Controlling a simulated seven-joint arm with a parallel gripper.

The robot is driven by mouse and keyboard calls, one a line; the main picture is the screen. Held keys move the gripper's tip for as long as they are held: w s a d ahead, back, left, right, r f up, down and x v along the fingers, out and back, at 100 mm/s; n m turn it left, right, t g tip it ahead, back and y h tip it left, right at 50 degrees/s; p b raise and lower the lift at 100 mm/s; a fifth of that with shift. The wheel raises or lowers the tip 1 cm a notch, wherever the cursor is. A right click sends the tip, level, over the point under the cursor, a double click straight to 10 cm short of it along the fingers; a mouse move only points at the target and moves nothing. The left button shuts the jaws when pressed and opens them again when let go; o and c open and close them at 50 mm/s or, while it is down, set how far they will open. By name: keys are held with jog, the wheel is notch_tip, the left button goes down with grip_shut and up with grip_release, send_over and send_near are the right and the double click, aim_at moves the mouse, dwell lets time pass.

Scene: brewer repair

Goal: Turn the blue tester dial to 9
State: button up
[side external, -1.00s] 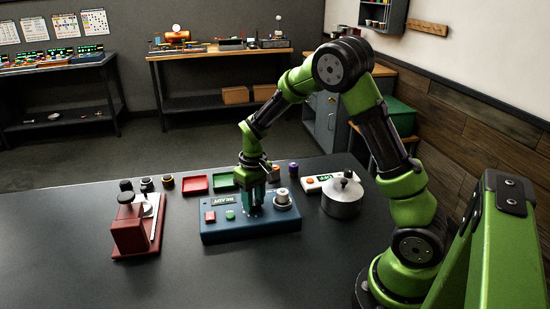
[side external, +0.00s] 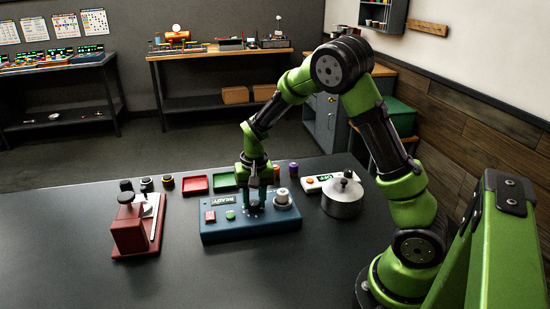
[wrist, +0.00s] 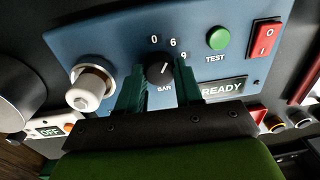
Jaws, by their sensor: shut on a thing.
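The blue tester (side external: 250,228) lies on the dark table; its display (wrist: 222,89) reads READY. Its black dial (wrist: 160,71) sits between my gripper's green fingers in the wrist view, above the word BAR. The marks 0, 6 and 9 show around the dial. Its white pointer line slants up and right, toward the 6 and 9 side; I cannot tell exactly which mark it meets. My gripper (wrist: 159,86) is shut on the dial, one finger on each side. In the side view, my gripper (side external: 255,200) hides most of the dial.
The tester also bears a green TEST button (wrist: 218,39), a red switch (wrist: 263,39) and a white-topped fitting (wrist: 91,87). A round metal pot (side external: 342,200) stands to the right, a red device (side external: 130,232) to the left. Red tray (side external: 195,184) lies behind. The front table is clear.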

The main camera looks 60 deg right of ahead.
aim_at(257, 203)
jog(key=m, duration=0.4)
jog(key=shift+m, duration=0.3)
jog(key=shift+s+m, duration=0.1)
jog(key=shift+m, duration=2.2)
jog(key=o, duration=1)
jog(key=r, duration=1.7)
jog(key=shift+s, duration=0.4)
